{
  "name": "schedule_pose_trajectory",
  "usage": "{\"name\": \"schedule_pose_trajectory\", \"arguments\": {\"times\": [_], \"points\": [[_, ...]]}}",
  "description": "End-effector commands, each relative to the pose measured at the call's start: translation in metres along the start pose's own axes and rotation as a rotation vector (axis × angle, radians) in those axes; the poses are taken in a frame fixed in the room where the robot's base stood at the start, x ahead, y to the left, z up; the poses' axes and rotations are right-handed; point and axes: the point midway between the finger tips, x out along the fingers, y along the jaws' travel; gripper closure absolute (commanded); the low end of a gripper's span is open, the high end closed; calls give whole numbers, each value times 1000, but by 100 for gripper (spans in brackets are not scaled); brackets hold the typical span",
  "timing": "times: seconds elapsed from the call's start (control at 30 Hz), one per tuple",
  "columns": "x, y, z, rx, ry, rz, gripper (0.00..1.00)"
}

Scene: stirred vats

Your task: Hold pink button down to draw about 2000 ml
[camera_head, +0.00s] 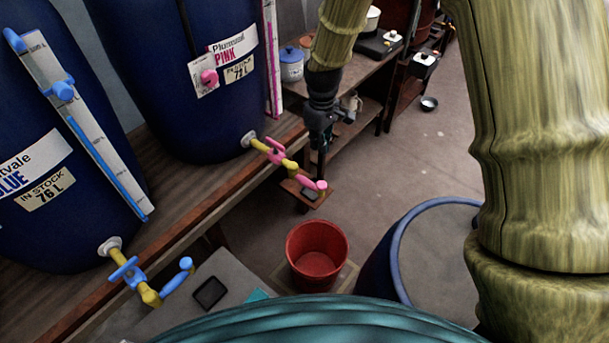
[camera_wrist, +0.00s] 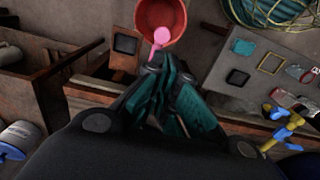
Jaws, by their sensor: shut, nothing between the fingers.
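The pink tap (camera_head: 275,152) sticks out from the blue vat labelled PINK (camera_head: 180,120), with a yellow body and a round pink button (camera_head: 320,185) at its outer end. My gripper (camera_head: 322,145) points down, shut and empty, a little above and behind this button in the head view. In the wrist view the button (camera_wrist: 160,36) shows just beyond the shut fingertips (camera_wrist: 160,62); I cannot tell whether they touch. The red bucket (camera_head: 317,262) stands on the floor below the tap and looks empty. It also shows in the wrist view (camera_wrist: 176,14).
The neighbouring vat labelled BLUE (camera_head: 30,225) has a blue-handled tap (camera_head: 135,280). A blue-rimmed drum (camera_head: 385,260) stands right of the bucket. A grey bench (camera_head: 225,280) is at lower left. A wooden shelf (camera_head: 365,90) with pots runs behind my gripper.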

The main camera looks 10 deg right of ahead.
Motion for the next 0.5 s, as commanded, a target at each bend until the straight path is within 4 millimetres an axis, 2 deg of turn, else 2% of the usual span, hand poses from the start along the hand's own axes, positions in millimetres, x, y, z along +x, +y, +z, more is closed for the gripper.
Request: {"name": "schedule_pose_trajectory", "arguments": {"times": [0.33, 0.5], "points": [[1, -1, -1, -2, 0, 0, 100], [10, -2, -2, -4, -2, -1, 100]]}}
